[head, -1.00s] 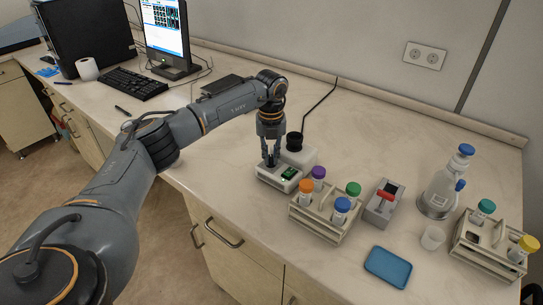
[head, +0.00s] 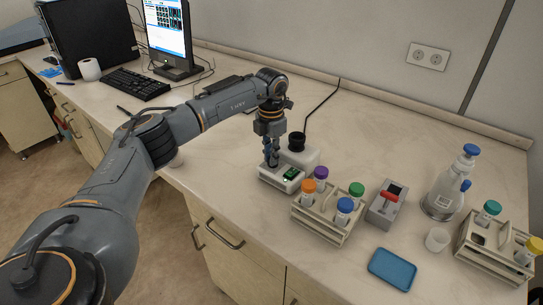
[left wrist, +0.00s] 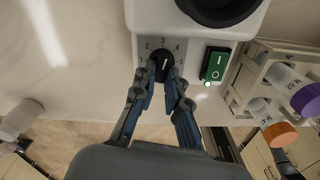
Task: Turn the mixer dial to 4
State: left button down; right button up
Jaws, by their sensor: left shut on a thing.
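The mixer (head: 303,155) is a white unit on the bench with a black cup holder on top. Its black dial (left wrist: 162,68) sits on the front panel, with a scale from 1 to 5 around it, in the left wrist view. A white mark on the dial points up, close to the 3; its exact setting is hard to tell. My left gripper (head: 271,162) reaches down onto the panel, and its fingertips (left wrist: 160,76) are shut on the dial from both sides. In the head view the gripper hides the dial. My right gripper is not in view.
A green switch (left wrist: 215,65) is right of the dial. A tube rack (head: 322,222) stands close right of the mixer. Further right are a device with a red handle (head: 386,205), a blue tray (head: 392,269), a bottle (head: 443,190) and another rack (head: 490,254). Bench left of the mixer is clear.

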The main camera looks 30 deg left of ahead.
pick_arm(q)
jog(key=m, duration=0.6)
jog(key=shift+w+a+r, duration=0.1)
jog(key=shift+w+a, duration=0.05)
dwell(0.3)
jog(key=c, duration=1.6)
grip_release()
jog(key=shift+c, duration=0.2)
jog(key=shift+b, duration=0.3)
notch_tip(320, 180, up, 12)
